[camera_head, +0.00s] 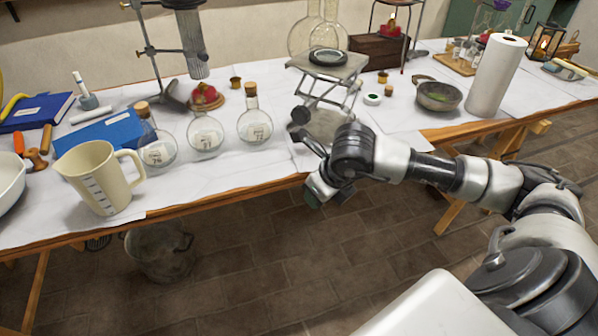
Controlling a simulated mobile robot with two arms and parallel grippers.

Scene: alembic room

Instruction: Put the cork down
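A cork (250,88) sits in the neck of the right round flask (255,127). Another cork (141,106) tops the left flask (158,152). The middle flask (205,138) shows no clear stopper. A small loose brown cork-like piece (235,82) stands behind the flasks, and a similar one (382,77) stands right of the lab jack. My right gripper (314,172) is at the table's front edge, right of the flasks and apart from them. Its fingers are partly hidden by its angle, and no cork shows in it. My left gripper is out of view.
A metal lab jack (328,68) stands behind my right gripper. A beige measuring jug (98,178) is at the left front. A stone bowl (439,96) and a paper roll (496,76) stand at right. The white cloth before the flasks is clear.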

